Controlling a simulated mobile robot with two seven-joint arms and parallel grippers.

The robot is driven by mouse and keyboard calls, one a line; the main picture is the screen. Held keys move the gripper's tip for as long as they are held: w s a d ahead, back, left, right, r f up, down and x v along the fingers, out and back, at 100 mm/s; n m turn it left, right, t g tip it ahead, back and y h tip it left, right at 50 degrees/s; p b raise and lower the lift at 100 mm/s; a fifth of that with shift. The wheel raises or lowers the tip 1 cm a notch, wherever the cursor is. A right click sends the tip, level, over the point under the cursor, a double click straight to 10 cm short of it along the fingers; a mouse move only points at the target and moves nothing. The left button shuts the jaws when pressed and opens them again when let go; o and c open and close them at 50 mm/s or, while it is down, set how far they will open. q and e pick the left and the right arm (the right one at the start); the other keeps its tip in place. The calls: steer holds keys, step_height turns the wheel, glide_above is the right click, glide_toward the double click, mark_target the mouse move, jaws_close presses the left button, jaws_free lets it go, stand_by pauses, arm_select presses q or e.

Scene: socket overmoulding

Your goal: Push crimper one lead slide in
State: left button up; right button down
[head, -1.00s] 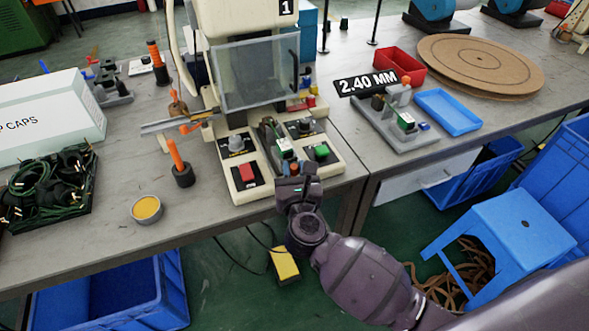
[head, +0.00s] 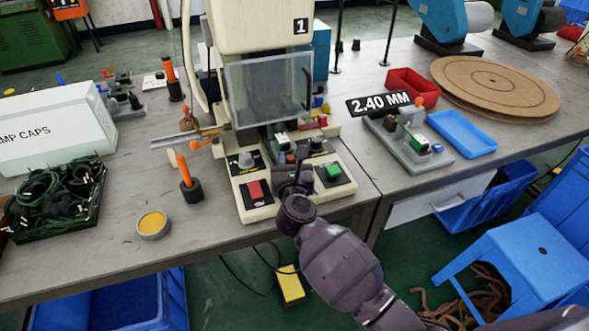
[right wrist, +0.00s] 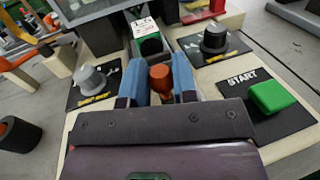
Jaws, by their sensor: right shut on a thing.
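Crimper one (head: 255,25) is the cream machine marked 1, with a clear guard over its front. Its lead slide (head: 282,140) runs between the two control panels and carries a green and white block, which also shows in the right wrist view (right wrist: 148,38). My right gripper (head: 291,163) is at the front of the machine. In the right wrist view its blue fingers (right wrist: 159,80) are shut on the slide's orange-brown knob (right wrist: 160,77). The block is just ahead of the fingers, close to the dark opening below the guard. My left gripper is not in view.
A green start button (right wrist: 270,97) is right of the gripper and a red button (head: 255,190) left of it. An orange-handled tool (head: 185,170) stands on the left. A 2.40 MM fixture (head: 415,150) is on the right.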

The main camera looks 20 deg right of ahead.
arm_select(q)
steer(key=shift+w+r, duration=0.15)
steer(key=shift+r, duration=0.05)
arm_select(e)
steer(key=shift+w+r, duration=0.1)
steer(key=shift+r, duration=0.05)
steer(key=c, duration=1.2)
jaws_free()
steer(key=shift+c, duration=0.2)
steer(key=o, duration=0.3)
steer(key=shift+w, duration=0.2)
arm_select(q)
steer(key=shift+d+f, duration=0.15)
arm_select(e)
steer(key=shift+o, duration=0.2)
steer(key=shift+s, duration=0.1)
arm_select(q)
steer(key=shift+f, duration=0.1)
arm_select(e)
steer(key=shift+s+a, duration=0.15)
steer(key=shift+s, duration=0.45)
steer(key=v, duration=0.8)
steer(key=shift+s+a+p, duration=0.1)
steer(key=shift+s+p, duration=0.25)
steer(key=shift+p, duration=0.05)
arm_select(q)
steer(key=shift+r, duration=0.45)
arm_select(e)
steer(key=shift+s+a, duration=0.1)
steer(key=shift+s, duration=0.35)
